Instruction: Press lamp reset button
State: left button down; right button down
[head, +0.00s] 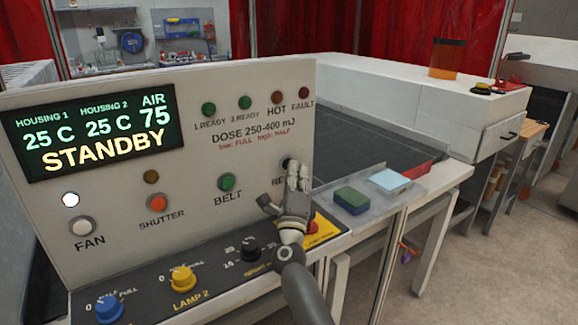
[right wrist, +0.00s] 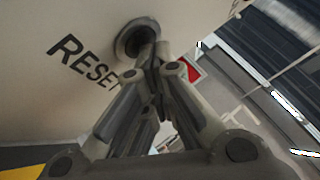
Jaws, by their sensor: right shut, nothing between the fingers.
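The reset button (head: 286,162) is a dark round button at the right end of the control panel's button row. It is partly hidden behind my fingers, and its label shows only "RE" in the head view. In the right wrist view the button (right wrist: 131,37) has a grey ring, and the word RESET is partly covered by a finger. My right gripper (head: 297,170) is shut and empty, and its fingertips (right wrist: 150,52) overlap the lower right of the button. I cannot tell whether they touch it. My left gripper is not in view.
The panel display (head: 90,132) reads STANDBY. The green belt button (head: 227,182), orange shutter button (head: 157,203) and white fan button (head: 82,226) are to the left. Below are the yellow lamp 2 knob (head: 181,279) and a red stop button (head: 312,227) near my wrist.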

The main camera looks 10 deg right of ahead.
jog(key=shift+s, duration=0.1)
jog(key=shift+s+d+p, duration=0.2)
jog(key=shift+s+p, duration=0.35)
jog(key=shift+s, duration=0.15)
jog(key=shift+s+d+p, duration=0.3)
jog(key=shift+s+p, duration=0.15)
jog(key=shift+s, duration=0.35)
jog(key=shift+s+d+p, duration=0.25)
jog(key=shift+s+p, duration=0.15)
jog(key=shift+s, duration=0.35)
jog(key=shift+s+d+p, duration=0.3)
jog(key=shift+s+p, duration=0.15)
jog(key=shift+s, duration=0.35)
jog(key=shift+f, duration=0.15)
